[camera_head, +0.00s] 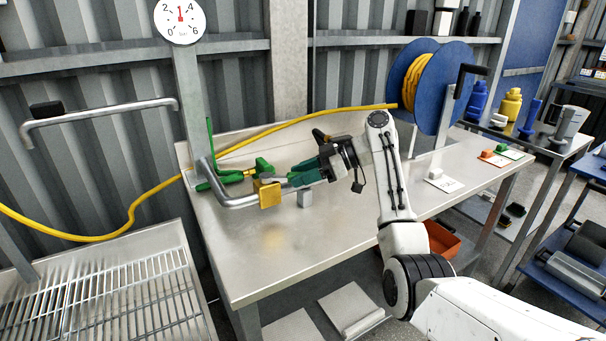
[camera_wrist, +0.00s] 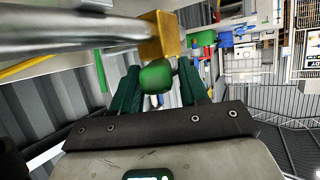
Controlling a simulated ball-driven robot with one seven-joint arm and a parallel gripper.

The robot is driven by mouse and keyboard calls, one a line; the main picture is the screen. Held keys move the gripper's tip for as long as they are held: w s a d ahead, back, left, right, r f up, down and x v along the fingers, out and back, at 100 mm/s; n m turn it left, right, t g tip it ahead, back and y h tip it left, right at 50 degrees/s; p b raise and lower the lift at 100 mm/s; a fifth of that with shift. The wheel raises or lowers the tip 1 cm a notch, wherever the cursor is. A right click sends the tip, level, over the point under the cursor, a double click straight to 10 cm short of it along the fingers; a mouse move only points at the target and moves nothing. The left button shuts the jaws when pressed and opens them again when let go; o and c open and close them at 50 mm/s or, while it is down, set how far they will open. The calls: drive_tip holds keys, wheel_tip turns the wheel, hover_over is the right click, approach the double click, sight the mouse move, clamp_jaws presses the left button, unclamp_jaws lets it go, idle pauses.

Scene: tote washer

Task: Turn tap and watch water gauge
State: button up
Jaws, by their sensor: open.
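The water gauge (camera_head: 180,20) is a round white dial on a grey post, with a red needle standing roughly vertical between the 2 and the 4. A brass-coloured tap body (camera_head: 269,195) sits at the end of a bent steel pipe (camera_head: 235,197); it also shows in the wrist view (camera_wrist: 160,36). A rounded green tap handle (camera_wrist: 155,78) lies between my gripper's dark green fingers in the wrist view. My gripper (camera_head: 297,174) is open at the tap, the fingers on either side of the handle. I cannot tell whether they touch it.
A steel bench (camera_head: 300,240) lies under the tap, its front mostly clear. A yellow hose (camera_head: 140,205) runs from a blue reel (camera_head: 440,85) along the wall. A slatted drain rack (camera_head: 100,300) is at the left.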

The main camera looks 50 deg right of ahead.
drive_tip(key=shift+o, duration=0.7)
drive_tip(key=v, duration=1)
drive_tip(key=shift+s+d+r, duration=0.15)
drive_tip(key=shift+s+d, duration=0.1)
drive_tip(key=shift+d, duration=0.05)
